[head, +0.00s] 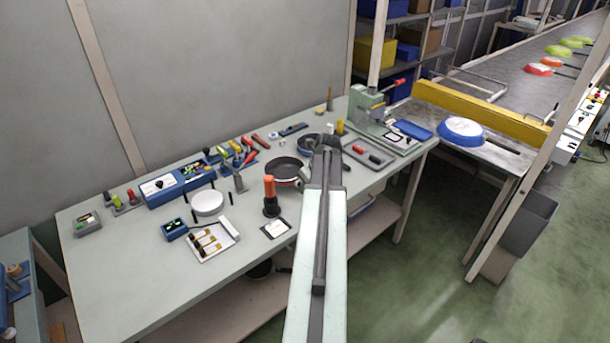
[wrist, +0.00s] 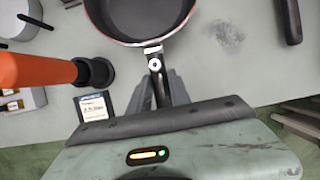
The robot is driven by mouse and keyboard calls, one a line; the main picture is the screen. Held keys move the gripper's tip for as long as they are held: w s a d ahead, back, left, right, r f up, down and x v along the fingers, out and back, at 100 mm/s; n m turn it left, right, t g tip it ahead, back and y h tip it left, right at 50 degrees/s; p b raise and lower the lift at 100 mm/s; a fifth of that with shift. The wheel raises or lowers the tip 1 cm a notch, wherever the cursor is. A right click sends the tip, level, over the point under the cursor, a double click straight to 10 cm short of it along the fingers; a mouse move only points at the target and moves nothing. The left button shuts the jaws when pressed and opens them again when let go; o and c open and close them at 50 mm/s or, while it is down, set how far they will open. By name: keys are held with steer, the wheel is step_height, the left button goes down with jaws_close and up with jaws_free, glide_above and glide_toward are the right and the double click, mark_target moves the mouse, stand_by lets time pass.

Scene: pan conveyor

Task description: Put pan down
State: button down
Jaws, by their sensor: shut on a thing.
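The pan (head: 284,172) is dark inside with a red outer wall, upright and open side up, over the middle of the workbench (head: 130,290). In the wrist view the pan (wrist: 142,22) is cut off by the top edge, and its handle (wrist: 154,62) points towards me. My gripper (wrist: 157,92) is shut on the handle. In the head view my arm partly hides the gripper and handle. I cannot tell whether the pan's base touches the bench top or hangs slightly above it.
An orange-handled tool (head: 269,188) stands upright just left of the pan. A white round dish (head: 207,202) and a blue box (head: 174,230) lie farther left. A smaller pan (head: 308,143) sits behind. A press (head: 370,105) and grey tray (head: 368,153) are right. The bench's front left is clear.

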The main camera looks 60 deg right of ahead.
mark_target(298, 186)
steer(key=s+a, duration=0.2)
steer(key=shift+s+a+r, duration=0.15)
steer(key=shift+a, duration=0.2)
steer(key=s+f+b, duration=0.1)
steer(key=s+b, duration=0.1)
steer(key=s, duration=0.7)
steer(key=shift+t, duration=0.3)
steer(key=w+d, duration=0.1)
steer(key=w, duration=0.4)
steer(key=w+d, duration=0.2)
steer(key=w, duration=0.3)
steer(key=w+d, duration=0.2)
steer(key=w, duration=0.4)
steer(key=shift+f, duration=0.1)
steer(key=b+x, duration=0.1)
steer(key=x, duration=0.1)
steer(key=b+x, duration=0.2)
steer(key=shift+s+f, duration=0.15)
steer(key=shift+s, duration=0.3)
steer(key=shift+a, duration=0.1)
steer(key=c, duration=1.2)
jaws_free()
